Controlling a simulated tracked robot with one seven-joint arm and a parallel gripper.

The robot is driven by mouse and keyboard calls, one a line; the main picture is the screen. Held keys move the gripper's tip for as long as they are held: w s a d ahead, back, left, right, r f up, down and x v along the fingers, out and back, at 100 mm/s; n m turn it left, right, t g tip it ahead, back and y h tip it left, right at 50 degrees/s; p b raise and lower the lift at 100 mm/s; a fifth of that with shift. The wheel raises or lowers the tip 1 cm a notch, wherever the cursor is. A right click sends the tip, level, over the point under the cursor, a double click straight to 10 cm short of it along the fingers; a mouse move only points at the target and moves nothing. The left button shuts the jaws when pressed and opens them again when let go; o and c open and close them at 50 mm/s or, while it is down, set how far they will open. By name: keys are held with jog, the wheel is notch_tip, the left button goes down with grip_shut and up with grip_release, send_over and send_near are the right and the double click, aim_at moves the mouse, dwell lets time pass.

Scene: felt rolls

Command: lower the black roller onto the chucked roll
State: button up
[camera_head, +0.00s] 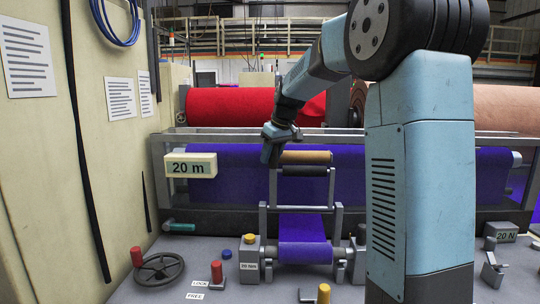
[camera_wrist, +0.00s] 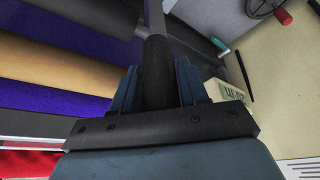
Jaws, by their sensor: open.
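The black roller (camera_head: 305,171) lies level between two grey uprights of a pivoting frame (camera_head: 274,188). It is high above the chucked roll (camera_head: 305,254), a short purple roll held between grey chucks near the deck, and apart from it. My gripper (camera_head: 270,153) is at the top of the frame's left upright, left of the roller. In the wrist view, my gripper's fingers (camera_wrist: 159,88) are open on either side of a dark grip (camera_wrist: 157,70) at the end of a grey bar. Whether they touch it, I cannot tell.
A tan roll (camera_head: 306,157) shows just above the black roller, and a wide purple roll (camera_head: 420,175) runs behind. A "20 m" sign (camera_head: 190,165) stands at left. A handwheel (camera_head: 160,269) and red knobbed lever (camera_head: 217,272) are on the deck. A cream cabinet (camera_head: 100,60) borders the left.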

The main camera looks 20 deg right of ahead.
jog(key=shift+c, duration=0.4)
grip_shut()
